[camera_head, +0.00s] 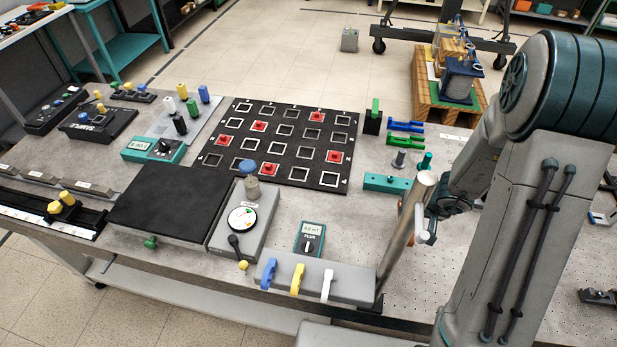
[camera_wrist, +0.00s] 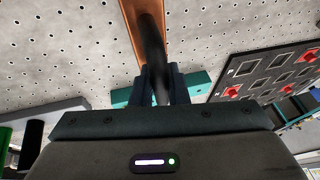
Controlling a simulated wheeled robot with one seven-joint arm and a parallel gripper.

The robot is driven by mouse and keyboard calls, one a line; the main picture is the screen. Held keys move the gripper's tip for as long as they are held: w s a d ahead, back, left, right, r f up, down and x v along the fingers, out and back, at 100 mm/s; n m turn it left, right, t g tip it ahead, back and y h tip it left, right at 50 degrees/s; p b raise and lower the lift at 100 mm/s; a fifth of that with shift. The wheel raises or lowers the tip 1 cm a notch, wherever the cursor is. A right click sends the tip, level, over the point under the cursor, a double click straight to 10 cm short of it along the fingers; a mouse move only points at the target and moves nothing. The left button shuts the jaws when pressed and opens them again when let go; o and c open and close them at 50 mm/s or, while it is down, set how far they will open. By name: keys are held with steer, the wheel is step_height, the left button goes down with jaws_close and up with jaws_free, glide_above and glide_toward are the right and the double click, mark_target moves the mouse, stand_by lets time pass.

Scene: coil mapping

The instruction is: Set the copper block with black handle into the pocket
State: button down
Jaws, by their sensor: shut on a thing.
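My gripper (camera_wrist: 160,85) is shut on the black handle (camera_wrist: 155,50) of the copper block (camera_wrist: 140,15). In the wrist view the handle stands between the two fingers, and the copper part runs off the top edge. The block is over the perforated grey tabletop; its exact height is unclear. In the head view my gripper (camera_head: 428,213) is at the right, partly hidden behind a slanted metal post, and little of the block shows. A black board (camera_head: 262,172) with rows of square pale-rimmed pockets lies left of my gripper. Which pocket is meant cannot be told.
A teal bar (camera_head: 375,180) lies between the board and my gripper; it also shows in the wrist view (camera_wrist: 195,85). Several pockets hold red pieces (camera_head: 317,116). Perforated tabletop at right is mostly bare.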

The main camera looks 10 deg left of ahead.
steer(key=s+a+r, duration=0.4)
steer(key=s+r, duration=0.1)
steer(key=r, duration=0.3)
glide_above(365, 211)
step_height(365, 211, down, 7)
steer(key=shift+m, duration=0.3)
steer(key=shift+a+f+b, duration=0.1)
steer(key=shift+f+b, duration=1.7)
steer(key=shift+f, duration=0.3)
steer(key=shift+f, duration=0.1)
steer(key=shift+f+b, duration=0.15)
steer(key=shift+b, duration=0.15)
steer(key=c, duration=1.4)
jaws_free()
